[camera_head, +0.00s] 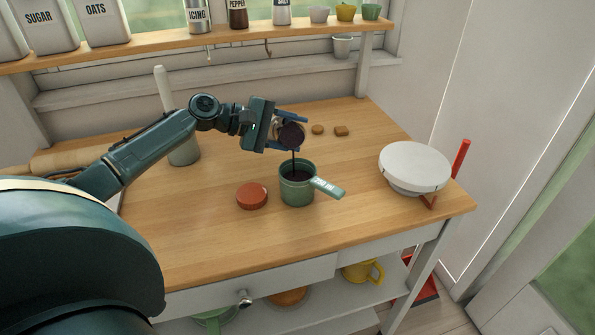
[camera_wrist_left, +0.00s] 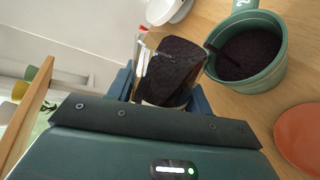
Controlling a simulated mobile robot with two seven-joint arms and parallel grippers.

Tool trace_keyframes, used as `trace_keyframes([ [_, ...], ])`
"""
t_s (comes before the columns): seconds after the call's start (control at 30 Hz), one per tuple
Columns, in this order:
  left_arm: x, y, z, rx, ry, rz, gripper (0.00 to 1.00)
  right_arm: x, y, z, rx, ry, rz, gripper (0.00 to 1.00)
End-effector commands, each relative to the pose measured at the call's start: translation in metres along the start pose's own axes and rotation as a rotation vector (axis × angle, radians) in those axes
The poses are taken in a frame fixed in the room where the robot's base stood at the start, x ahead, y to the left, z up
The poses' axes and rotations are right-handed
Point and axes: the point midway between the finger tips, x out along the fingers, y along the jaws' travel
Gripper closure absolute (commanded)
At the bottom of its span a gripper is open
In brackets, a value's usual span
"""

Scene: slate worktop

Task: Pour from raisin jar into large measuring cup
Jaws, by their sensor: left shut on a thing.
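My left gripper (camera_head: 283,133) is shut on the raisin jar (camera_head: 291,136), tilted above the green measuring cup (camera_head: 297,185). A thin dark stream falls from the jar's mouth into the cup. In the left wrist view the jar (camera_wrist_left: 172,68) shows dark contents at its mouth, between the fingers (camera_wrist_left: 163,88). The cup (camera_wrist_left: 246,55) stands upright beside it with a dark layer inside. The cup's pale green handle (camera_head: 329,188) points right. My right gripper does not show.
A red-orange lid (camera_head: 252,196) lies left of the cup. Two small brown pieces (camera_head: 341,131) lie behind. A white round scale (camera_head: 415,166) stands at the right. A grey crock (camera_head: 184,150) and rolling pin (camera_head: 70,161) are at the left. The front worktop is clear.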

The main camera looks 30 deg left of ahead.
Motion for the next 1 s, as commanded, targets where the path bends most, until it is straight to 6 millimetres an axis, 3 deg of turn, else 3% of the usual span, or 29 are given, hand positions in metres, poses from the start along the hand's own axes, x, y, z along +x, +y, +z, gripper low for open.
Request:
trace_keyframes([
  [0.47,0.0022,-0.0058,-0.0024,0.043,0.017,0.001,0.81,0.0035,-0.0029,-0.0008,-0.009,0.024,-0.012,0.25],
  [1.0,-0.0006,0.0014,0.0054,0.090,0.037,0.002,0.81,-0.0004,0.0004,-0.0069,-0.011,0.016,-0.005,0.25],
])
